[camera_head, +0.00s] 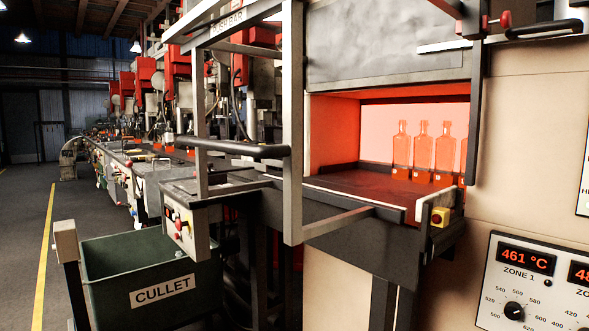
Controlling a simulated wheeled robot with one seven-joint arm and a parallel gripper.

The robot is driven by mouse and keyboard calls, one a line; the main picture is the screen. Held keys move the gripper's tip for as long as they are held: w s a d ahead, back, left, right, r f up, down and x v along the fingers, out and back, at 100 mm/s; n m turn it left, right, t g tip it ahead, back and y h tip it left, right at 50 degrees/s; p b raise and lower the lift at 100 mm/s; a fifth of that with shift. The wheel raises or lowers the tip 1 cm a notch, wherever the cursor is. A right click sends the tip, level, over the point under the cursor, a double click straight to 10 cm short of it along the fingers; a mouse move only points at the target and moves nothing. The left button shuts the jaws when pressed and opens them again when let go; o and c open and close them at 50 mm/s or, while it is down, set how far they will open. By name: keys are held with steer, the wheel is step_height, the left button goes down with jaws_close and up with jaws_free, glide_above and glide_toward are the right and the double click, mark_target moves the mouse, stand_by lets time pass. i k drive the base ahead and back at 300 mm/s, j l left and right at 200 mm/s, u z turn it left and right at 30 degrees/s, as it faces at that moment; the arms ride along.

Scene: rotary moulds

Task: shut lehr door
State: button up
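The lehr door (388,42) is a dark grey slab raised above the lehr opening. It leaves the opening (336,140) uncovered, and the inside glows orange-red. Several glowing bottles (421,150) stand upright in a row inside, behind the sill.
A pale metal guard frame (292,120) with a black bar handle (235,148) stands left of the opening. A green cullet bin (150,275) is at the lower left. A control panel (535,285) reading 461 °C is at the lower right. Open floor (25,235) lies far left.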

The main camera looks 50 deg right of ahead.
mark_target(351, 44)
steer(key=z, duration=1.95)
